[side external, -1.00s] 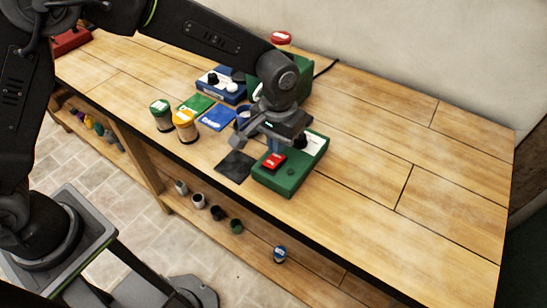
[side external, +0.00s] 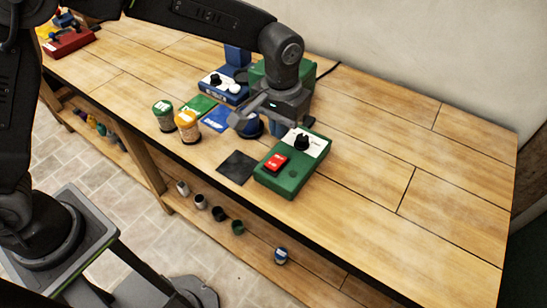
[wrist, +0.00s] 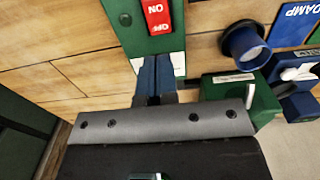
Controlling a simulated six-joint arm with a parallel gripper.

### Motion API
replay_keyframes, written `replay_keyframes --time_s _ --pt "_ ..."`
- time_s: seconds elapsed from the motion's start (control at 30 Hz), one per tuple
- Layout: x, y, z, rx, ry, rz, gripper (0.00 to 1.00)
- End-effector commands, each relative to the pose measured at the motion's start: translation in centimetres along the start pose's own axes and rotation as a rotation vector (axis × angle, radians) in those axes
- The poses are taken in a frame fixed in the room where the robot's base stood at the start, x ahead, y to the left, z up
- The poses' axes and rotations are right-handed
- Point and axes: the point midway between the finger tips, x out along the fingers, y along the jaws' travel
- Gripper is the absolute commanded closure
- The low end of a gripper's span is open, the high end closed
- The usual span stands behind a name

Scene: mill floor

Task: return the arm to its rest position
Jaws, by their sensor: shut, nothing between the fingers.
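My gripper (wrist: 156,64) is shut and empty, its two blue fingers side by side in the wrist view. In the side view its grey body (side external: 272,106) is raised above the bench behind the green switch box (side external: 285,183), clear of it. The box has a red rocker switch (side external: 276,162), a black knob and a white label. In the wrist view the red switch (wrist: 157,16) is marked ON and OFF, just beyond the fingertips. My gripper and arm partly hide a larger green machine (side external: 315,68) at the back.
A blue cup (side external: 250,128) stands beside my gripper. Green (side external: 163,112) and orange-topped (side external: 188,124) jars, coloured mats, a black mat (side external: 238,167) and a blue device (side external: 222,89) are on the bench. A red device (side external: 70,40) is far left. The bench's right side (side external: 430,180) is clear.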

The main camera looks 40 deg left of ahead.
Motion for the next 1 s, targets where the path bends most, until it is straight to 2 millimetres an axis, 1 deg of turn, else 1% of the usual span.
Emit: replay_keyframes --time_s 0.07,0.13,0.27,0.3,0.4,0.47,0.6,0.67,0.7,0.77,0.8,0.9,1.0 --pt "-0.5 -0.3 0.1 -0.001 0.006 0.003 1.00" --pt "-1.5 -1.1 0.3 -0.002 0.021 0.009 1.00" --pt "-5.1 -4.0 1.7 -0.005 0.074 0.028 1.00" --pt "-6.4 -5.1 2.4 -0.006 0.097 0.034 1.00" --pt "-9.2 -8.0 4.5 -0.006 0.151 0.045 1.00" --pt "-10.5 -9.6 6.0 -0.006 0.184 0.049 1.00" --pt "-12.8 -12.9 9.8 -0.006 0.264 0.052 1.00" --pt "-13.5 -14.2 11.6 -0.006 0.299 0.050 1.00" --pt "-13.7 -14.9 12.8 -0.005 0.322 0.047 1.00" --pt "-14.0 -16.0 14.5 -0.005 0.356 0.042 1.00" --pt "-14.0 -16.6 15.6 -0.006 0.377 0.037 1.00" --pt "-13.8 -17.8 18.0 -0.004 0.425 0.025 1.00" --pt "-13.4 -18.6 19.8 -0.003 0.462 0.013 1.00"
